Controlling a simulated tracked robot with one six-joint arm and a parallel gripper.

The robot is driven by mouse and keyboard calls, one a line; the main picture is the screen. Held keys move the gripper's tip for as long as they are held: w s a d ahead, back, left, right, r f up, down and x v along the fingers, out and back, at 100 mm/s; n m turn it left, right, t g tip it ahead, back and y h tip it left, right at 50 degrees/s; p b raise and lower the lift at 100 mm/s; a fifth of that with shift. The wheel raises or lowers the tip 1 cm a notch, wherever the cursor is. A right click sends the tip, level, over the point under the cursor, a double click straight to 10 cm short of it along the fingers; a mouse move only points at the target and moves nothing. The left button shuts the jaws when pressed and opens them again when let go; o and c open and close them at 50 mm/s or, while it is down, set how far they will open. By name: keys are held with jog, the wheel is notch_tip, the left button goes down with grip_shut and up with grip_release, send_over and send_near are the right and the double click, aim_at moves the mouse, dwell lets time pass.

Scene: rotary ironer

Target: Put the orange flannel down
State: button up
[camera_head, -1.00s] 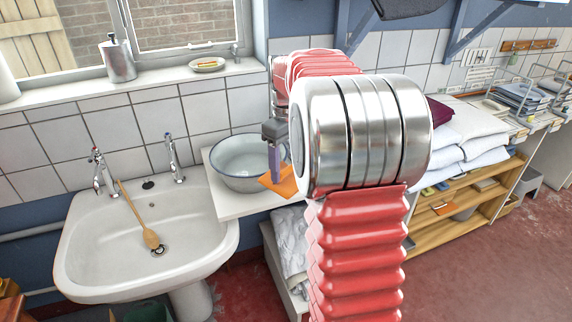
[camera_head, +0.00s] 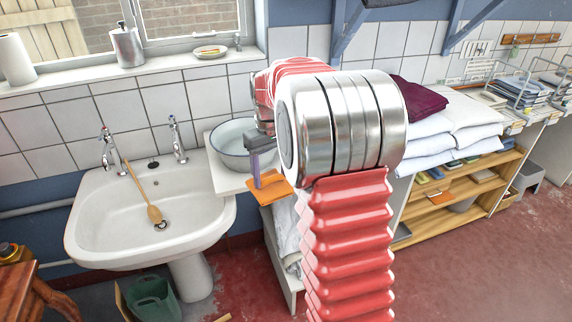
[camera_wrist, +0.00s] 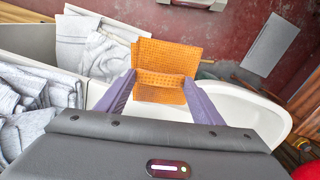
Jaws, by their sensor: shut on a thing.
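The orange flannel (camera_head: 271,189) hangs from my gripper (camera_head: 258,172), held between its two purple fingers. In the head view it overlaps the front edge of the white shelf (camera_head: 228,184) beside the sink; I cannot tell its height above that edge. In the wrist view the flannel (camera_wrist: 170,55) lies spread and creased between the fingertips of my gripper (camera_wrist: 160,82), with red floor beyond it. My own arm hides part of the shelf's right side.
A white basin (camera_head: 233,153) stands on the shelf, behind the gripper. Grey cloths (camera_wrist: 35,105) lie at left in the wrist view. Folded white linen (camera_head: 455,130) is at right.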

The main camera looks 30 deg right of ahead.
jog(key=w+a+f, duration=0.1)
jog(key=a+f, duration=0.4)
jog(key=a, duration=0.5)
jog(key=w+a+f, duration=0.1)
jog(key=a+f, duration=0.3)
jog(key=a, duration=0.5)
jog(key=shift+a+f, duration=0.35)
jog(key=shift+a, duration=0.05)
jog(key=shift+w, duration=0.1)
